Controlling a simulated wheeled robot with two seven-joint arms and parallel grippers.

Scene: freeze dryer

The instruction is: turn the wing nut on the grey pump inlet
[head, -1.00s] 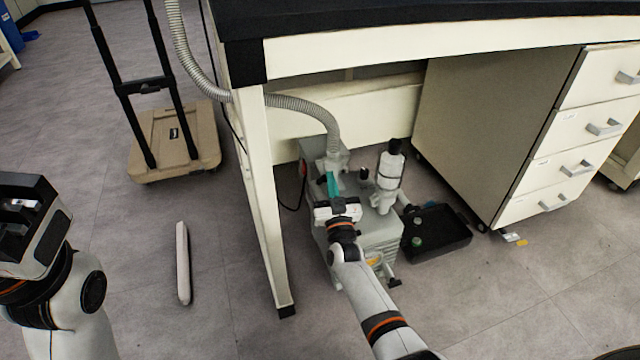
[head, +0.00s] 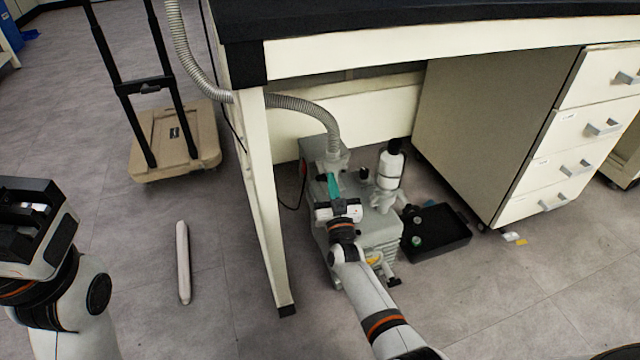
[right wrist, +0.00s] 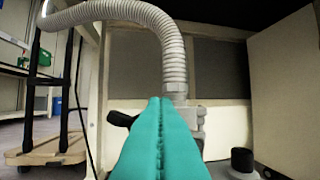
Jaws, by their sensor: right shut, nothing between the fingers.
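The grey pump (head: 372,232) stands on the floor under the bench. Its grey inlet (head: 335,158) is on top, joined to a ribbed hose (head: 318,107). In the right wrist view a dark, wing-like part, probably the wing nut (right wrist: 121,118), sticks out left of the inlet (right wrist: 192,113). My right gripper (head: 332,178) is just in front of the inlet. Its teal fingers (right wrist: 160,140) are shut together with nothing between them; they hide part of the inlet, and I cannot tell whether they touch the nut. My left gripper (head: 35,212) is at the left edge, far from the pump, its jaw opening unclear.
A bench leg (head: 262,200) stands left of the pump. A black tray (head: 450,243) lies on its right, before a drawer cabinet (head: 545,165). A hand cart (head: 150,165) and a pale rod (head: 183,262) are on the floor at left.

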